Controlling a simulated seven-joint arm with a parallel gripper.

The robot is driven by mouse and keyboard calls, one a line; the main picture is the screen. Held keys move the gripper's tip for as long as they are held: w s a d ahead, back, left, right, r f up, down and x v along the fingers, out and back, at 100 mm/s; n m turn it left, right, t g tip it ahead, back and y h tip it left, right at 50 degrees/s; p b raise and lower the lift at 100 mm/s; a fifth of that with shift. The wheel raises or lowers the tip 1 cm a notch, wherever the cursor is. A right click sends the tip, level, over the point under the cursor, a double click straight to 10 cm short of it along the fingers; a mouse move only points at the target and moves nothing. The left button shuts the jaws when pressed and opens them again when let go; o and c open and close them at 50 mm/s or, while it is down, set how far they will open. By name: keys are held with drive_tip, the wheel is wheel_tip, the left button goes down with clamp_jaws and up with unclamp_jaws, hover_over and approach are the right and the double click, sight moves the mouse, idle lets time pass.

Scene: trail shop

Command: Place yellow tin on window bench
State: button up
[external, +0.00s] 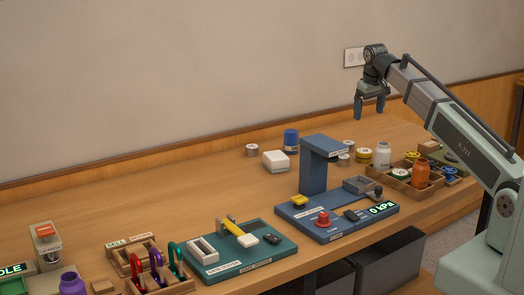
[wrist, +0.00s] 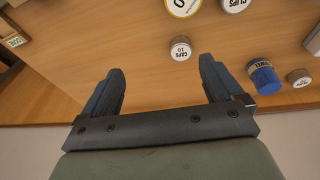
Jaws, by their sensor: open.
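The yellow tin (external: 365,158) is a low round tin with a yellow side. It stands on the long wooden bench (external: 130,205), right of the blue press stand. In the wrist view a round tin with a yellow rim and pale label (wrist: 183,6) is cut off by the top edge. My gripper (external: 371,113) is open and empty, pointing down above the bench's back part. Its two fingers (wrist: 162,70) are wide apart in the wrist view, with nothing between them. I cannot tell which surface is the window bench.
Close to the yellow tin are a small caps tin (wrist: 180,49), a clips tin (wrist: 235,4) and a white jar (external: 383,155). A blue-capped jar (external: 291,138) stands further left. The blue press (external: 314,170) rises from the bench. A wooden tray (external: 405,187) holds an orange bottle.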

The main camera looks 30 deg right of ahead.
drive_tip(key=n, duration=0.6)
drive_tip(key=n+g+y, duration=0.1)
drive_tip(key=n+g, duration=0.1)
drive_tip(key=n, duration=1.3)
hover_over(369, 150)
drive_tip(key=f, duration=0.8)
drive_tip(key=shift+w+d+f, duration=0.15)
drive_tip(key=shift+w+d, duration=0.15)
drive_tip(key=shift+d, duration=0.05)
drive_tip(key=shift+s+a+f, duration=0.15)
drive_tip(key=shift+f, duration=0.4)
drive_tip(key=shift+s+a+f, duration=0.1)
drive_tip(key=shift+a+f, duration=0.05)
drive_tip(key=shift+f, duration=0.9)
drive_tip(key=shift+s+a+f, duration=0.1)
drive_tip(key=shift+a+f, duration=0.05)
drive_tip(key=shift+f, duration=0.9)
drive_tip(key=shift+c, duration=0.3)
drive_tip(key=c, duration=1.1)
drive_tip(key=shift+r, duration=0.1)
